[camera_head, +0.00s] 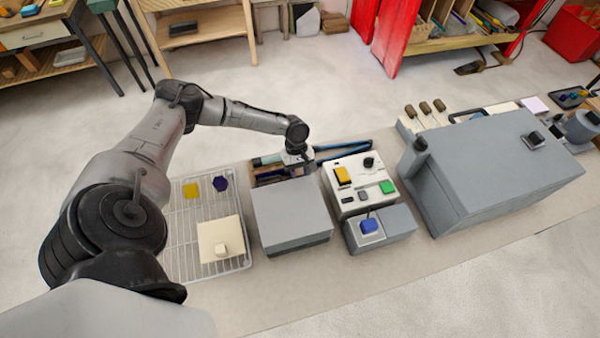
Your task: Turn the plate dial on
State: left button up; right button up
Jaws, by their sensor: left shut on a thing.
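A cream control box (347,206) stands right of centre, with an orange switch (343,175), a black knob (369,162) and a green button (387,187) on its top. I cannot tell for sure whether this knob is the plate dial. A grey flat-topped block (291,213) stands just left of the box. My left gripper (298,168) is low behind the block's far edge, left of the control box and apart from the black knob. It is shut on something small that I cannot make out. My right gripper is not in view.
A wire rack (183,262) with a cream plate (211,246) stands left. A small grey unit with a blue knob (369,226) is in front of the control box. Blue tongs (345,148) lie behind it. A large grey box (485,170) fills the right.

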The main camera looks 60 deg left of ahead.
pick_arm(q)
jog(key=shift+m, duration=0.3)
jog(key=shift+m+p, duration=0.4)
jog(key=shift+g, duration=0.3)
jog(key=o, duration=0.9)
